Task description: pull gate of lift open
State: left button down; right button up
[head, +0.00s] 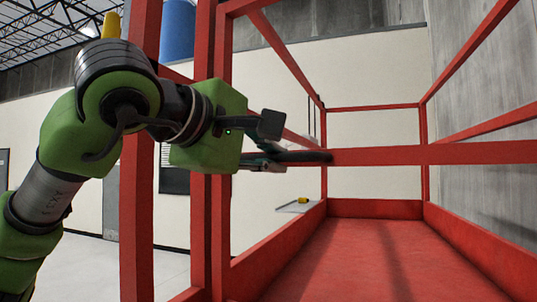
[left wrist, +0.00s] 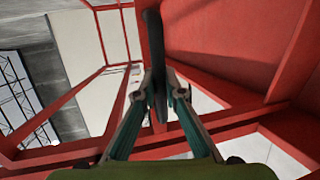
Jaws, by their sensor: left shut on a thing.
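The red lift (head: 340,245) fills the middle and right of the head view. A red horizontal bar (head: 430,154), which looks like its gate, crosses the entrance and runs out of the right edge. A dark bar-like handle (head: 318,156) shows at the bar's left end; it also shows in the left wrist view (left wrist: 153,35). My left gripper (head: 288,157) reaches in past the red posts and is shut on this handle. In the left wrist view its two fingers (left wrist: 156,90) close on either side of the handle. My right gripper is not in view.
Red upright posts (head: 200,225) stand close beside my left wrist. The lift floor (head: 350,265) is clear. A grey wall (head: 485,90) stands at the right. A light surface with a small yellow thing (head: 303,200) lies beyond the left rail. A blue cylinder (head: 177,30) is behind.

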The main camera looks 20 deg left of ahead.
pick_arm(q)
jog(key=w+d+m+g+h+p, duration=0.1)
jog(key=w+d+m+h+p, duration=0.1)
jog(key=w, duration=1)
jog(key=d+p, duration=0.1)
jog(key=p, duration=0.1)
jog(key=shift+d+h+p, duration=0.25)
jog(key=shift+h+p, duration=0.15)
jog(key=c, duration=2.1)
grip_release()
jog(key=v, duration=1.2)
jog(key=shift+a, duration=0.1)
